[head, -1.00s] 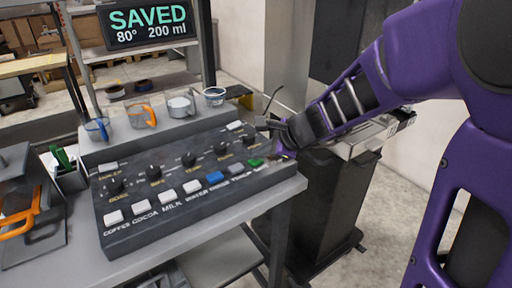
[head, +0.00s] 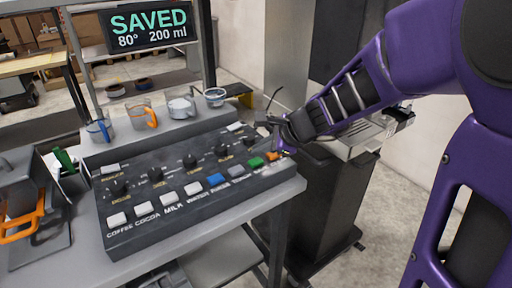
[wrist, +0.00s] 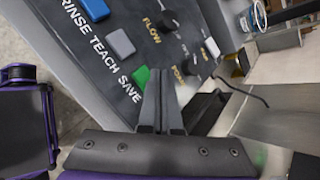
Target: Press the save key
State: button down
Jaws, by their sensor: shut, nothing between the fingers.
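The save key is the green key (head: 255,162) near the right end of the front row on the dark panel (head: 150,232). In the wrist view the green key (wrist: 141,75) sits beside the printed word SAVE. My gripper (head: 282,147) is shut and empty at the panel's right end, right of the green key, by an orange key (head: 272,156). In the wrist view my shut fingertips (wrist: 160,72) appear just beside the green key; I cannot tell whether they touch the panel. The display (head: 148,26) reads SAVED, 80°, 200 ml.
White, blue (head: 216,179) and grey (head: 236,170) keys share the front row, with several dark knobs (head: 190,161) behind. Cups (head: 182,107) stand on a ledge behind the panel. A dark cabinet (head: 325,205) stands to the right.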

aim_at(260, 162)
notch_tip(260, 162, up, 5)
jog(key=p, duration=0.4)
jog(key=shift+f, duration=0.1)
